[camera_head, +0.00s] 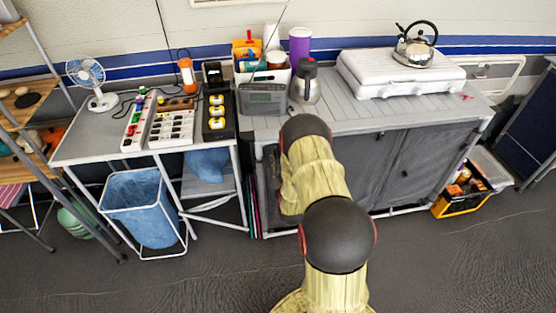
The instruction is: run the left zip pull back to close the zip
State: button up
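The dark grey fabric front (372,172) of the camp cupboard hangs below its slatted grey top (350,121). A vertical seam runs between two fabric panels, with a small dark spot near it; I cannot tell whether that is a zip pull. The left part of the front is largely hidden behind my arm. A dark strip (271,165) shows just left of my arm; I cannot tell whether it is an opening. The left zip pull cannot be made out. My arm reaches forward to the cupboard's left part, and my gripper is hidden behind it.
A white case (390,78) bears a kettle (415,45). A blue bin (148,212) stands left; a yellow-black crate (462,201) stands right. Floor in front is clear.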

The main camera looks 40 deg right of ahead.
jog(key=shift+c, duration=0.8)
grip_shut()
